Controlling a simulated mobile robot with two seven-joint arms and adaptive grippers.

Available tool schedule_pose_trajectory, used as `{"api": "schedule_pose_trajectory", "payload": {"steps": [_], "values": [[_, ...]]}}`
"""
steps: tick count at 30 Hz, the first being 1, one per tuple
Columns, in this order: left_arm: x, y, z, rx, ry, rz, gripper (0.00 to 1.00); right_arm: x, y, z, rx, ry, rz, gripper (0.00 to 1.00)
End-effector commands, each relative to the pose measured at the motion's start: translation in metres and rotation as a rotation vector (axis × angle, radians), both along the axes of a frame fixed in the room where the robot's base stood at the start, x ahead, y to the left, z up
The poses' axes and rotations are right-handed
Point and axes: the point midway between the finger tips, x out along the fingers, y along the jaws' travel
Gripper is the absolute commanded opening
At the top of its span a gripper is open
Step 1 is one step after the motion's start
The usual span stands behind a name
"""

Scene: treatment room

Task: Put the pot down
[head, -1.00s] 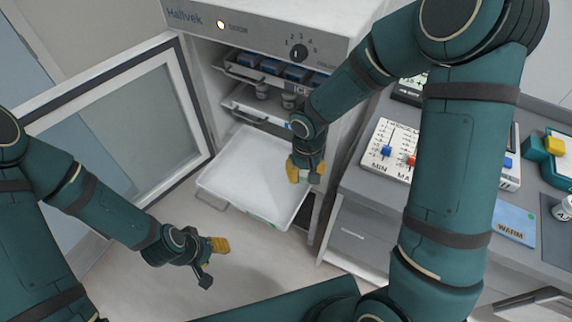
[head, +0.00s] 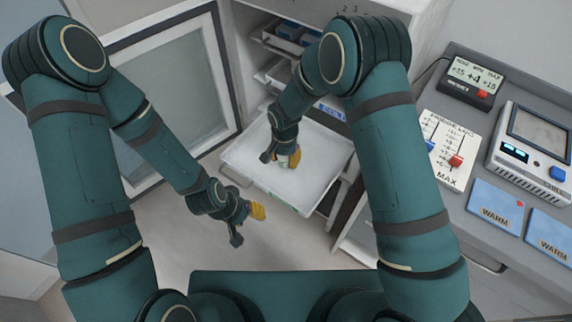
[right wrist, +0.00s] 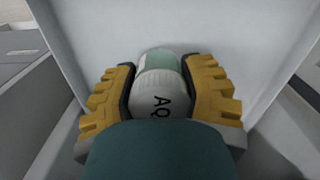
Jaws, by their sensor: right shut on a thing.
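The pot is a small white jar with a pale green band and the letters "AQ" (right wrist: 158,90) in the right wrist view. My right gripper (head: 282,158) is shut on it, with a yellow-padded finger on each side. In the head view the pot is mostly hidden by the gripper. The gripper is over the white pulled-out tray (head: 322,148) of the open fridge. I cannot tell whether the pot touches the tray floor. My left gripper (head: 246,226) is open and empty, in front of the tray's left side and apart from it.
The open glass fridge door (head: 180,85) stands at the left. Upper shelves (head: 268,75) hold blue-topped items. On the right a grey counter carries a slider panel (head: 450,150), a display unit (head: 530,145) and blue "WARM" pads (head: 495,207). The visible tray floor is clear around the gripper.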

Motion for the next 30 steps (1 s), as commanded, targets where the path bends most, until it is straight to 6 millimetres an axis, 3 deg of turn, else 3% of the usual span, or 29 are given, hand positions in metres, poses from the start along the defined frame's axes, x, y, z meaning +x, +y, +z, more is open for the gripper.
{"api": "schedule_pose_trajectory", "payload": {"steps": [3,10,16,29,30], "values": [[0.001,0.000,-0.004,0.000,-0.002,0.001,0.47,0.000,0.000,-0.020,0.001,0.000,0.000,0.08],[0.001,0.000,-0.007,0.001,-0.004,0.000,0.47,0.000,0.000,-0.036,0.000,0.001,0.001,0.08],[0.002,0.000,-0.012,0.001,-0.006,0.001,0.47,0.000,0.000,-0.062,0.001,0.000,0.002,0.08],[0.003,0.000,-0.016,0.001,-0.008,0.002,0.47,0.000,0.000,-0.069,0.002,-0.001,0.002,0.08],[0.003,0.000,-0.015,0.001,-0.008,0.002,0.47,0.000,0.000,-0.067,0.001,0.000,0.002,0.61]]}}
